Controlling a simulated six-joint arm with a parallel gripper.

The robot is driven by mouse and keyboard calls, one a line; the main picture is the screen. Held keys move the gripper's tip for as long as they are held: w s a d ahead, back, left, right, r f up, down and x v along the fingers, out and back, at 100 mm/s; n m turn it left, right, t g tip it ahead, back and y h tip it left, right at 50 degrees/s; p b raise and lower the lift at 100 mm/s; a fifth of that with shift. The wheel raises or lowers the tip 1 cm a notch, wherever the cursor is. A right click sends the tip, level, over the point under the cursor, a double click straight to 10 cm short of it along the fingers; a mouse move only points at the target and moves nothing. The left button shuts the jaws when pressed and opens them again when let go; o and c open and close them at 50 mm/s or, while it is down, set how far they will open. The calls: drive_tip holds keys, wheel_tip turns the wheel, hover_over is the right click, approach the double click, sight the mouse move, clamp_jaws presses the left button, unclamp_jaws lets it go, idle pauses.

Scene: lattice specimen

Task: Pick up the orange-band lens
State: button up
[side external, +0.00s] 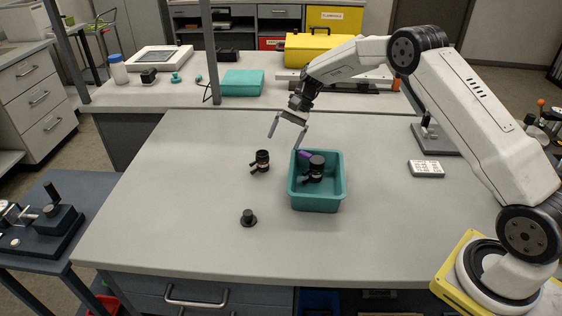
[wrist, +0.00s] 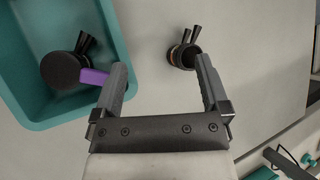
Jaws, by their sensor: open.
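The orange-band lens (side external: 262,161) is a short black cylinder with a thin orange band and dark prongs at its side. It stands on the grey table left of the teal bin. In the wrist view the lens (wrist: 183,55) lies between the lines of the fingers, just beyond the right fingertip. My gripper (side external: 285,141) is open and empty, above the table and behind the lens and bin. Its two fingers also show in the wrist view (wrist: 160,66), spread wide.
The teal bin (side external: 319,205) holds another black lens (side external: 316,168) and a purple piece (wrist: 92,78). A small black knob-like part (side external: 248,218) stands on the table in front. A grey-white block (side external: 426,168) lies at right. The table's left side is clear.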

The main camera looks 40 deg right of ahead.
sight(264, 152)
drive_tip(key=f+m+y, duration=0.1)
drive_tip(key=w+f+m+y, duration=0.1)
drive_tip(key=m, duration=0.1)
drive_tip(key=w+m+t+y, duration=0.1)
drive_tip(key=shift+w+d+f+m, duration=0.1)
drive_tip(key=shift+d+f+m, duration=0.1)
drive_tip(key=shift+f+m, duration=0.15)
drive_tip(key=m+y, duration=0.1)
drive_tip(key=w+f+m+t+y, duration=0.1)
drive_tip(key=m, duration=0.1)
drive_tip(key=shift+w+d+f, duration=0.15)
drive_tip(key=shift+d+f, duration=0.15)
drive_tip(key=shift+w+d+f+m+t+y, duration=0.1)
drive_tip(key=shift+w+d+m+t+y, duration=0.1)
drive_tip(key=shift+m, duration=0.25)
drive_tip(key=shift+w+d+f+m+t+y, duration=0.1)
drive_tip(key=shift+m+y, duration=0.1)
drive_tip(key=shift+m, duration=0.2)
drive_tip(key=shift+a, duration=0.1)
drive_tip(key=shift+x, duration=3.85)
drive_tip(key=shift+w, duration=0.2)
drive_tip(key=shift+r, duration=0.1)
clamp_jaws()
